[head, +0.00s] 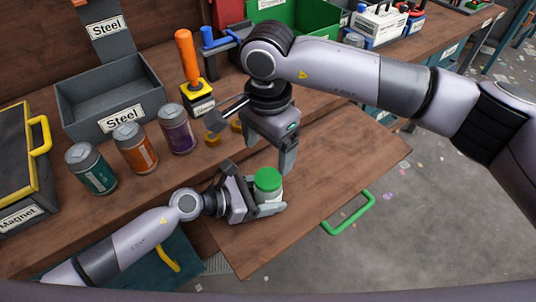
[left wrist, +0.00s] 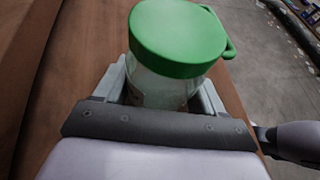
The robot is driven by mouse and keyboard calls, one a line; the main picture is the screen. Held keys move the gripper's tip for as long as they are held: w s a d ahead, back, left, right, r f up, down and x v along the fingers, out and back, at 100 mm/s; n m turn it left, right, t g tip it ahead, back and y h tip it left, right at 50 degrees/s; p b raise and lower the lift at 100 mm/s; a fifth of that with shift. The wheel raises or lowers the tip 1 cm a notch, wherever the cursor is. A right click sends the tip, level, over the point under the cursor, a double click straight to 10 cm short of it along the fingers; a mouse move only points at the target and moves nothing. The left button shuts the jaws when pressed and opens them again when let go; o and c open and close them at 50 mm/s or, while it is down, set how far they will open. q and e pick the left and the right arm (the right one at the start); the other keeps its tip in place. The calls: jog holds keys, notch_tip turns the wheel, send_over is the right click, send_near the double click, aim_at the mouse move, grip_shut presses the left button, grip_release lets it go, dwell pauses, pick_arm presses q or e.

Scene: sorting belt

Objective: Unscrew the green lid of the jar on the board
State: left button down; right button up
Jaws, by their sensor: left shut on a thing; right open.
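The jar (head: 268,197) is a clear or whitish jar standing upright on the wooden board (head: 330,190). Its green lid (head: 267,179) is on top. My left gripper (head: 272,208) is shut on the jar's body, below the lid. In the left wrist view the jar (left wrist: 152,88) sits between the two fingers and the green lid (left wrist: 178,38) shows above them. My right gripper (head: 262,160) is open and empty, pointing down above and just behind the lid, apart from it as far as I can tell. The jar's lower part is hidden by my left fingers.
Teal (head: 91,168), orange (head: 135,148) and purple (head: 177,129) cans stand left of the board. A green handle (head: 348,214) is at the board's right edge.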

aim_at(268, 177)
jog(key=m, duration=0.4)
jog(key=shift+m, duration=0.4)
jog(key=m, duration=0.4)
jog(key=shift+m, duration=0.3)
jog(key=m, duration=0.7)
jog(key=shift+m, duration=0.3)
jog(key=m, duration=0.7)
jog(key=shift+m, duration=0.3)
jog(key=m, duration=0.4)
jog(key=shift+m, duration=0.3)
jog(key=m, duration=0.3)
jog(key=shift+m, duration=0.3)
jog(key=shift+f, duration=4)
jog(key=c, duration=1.2)
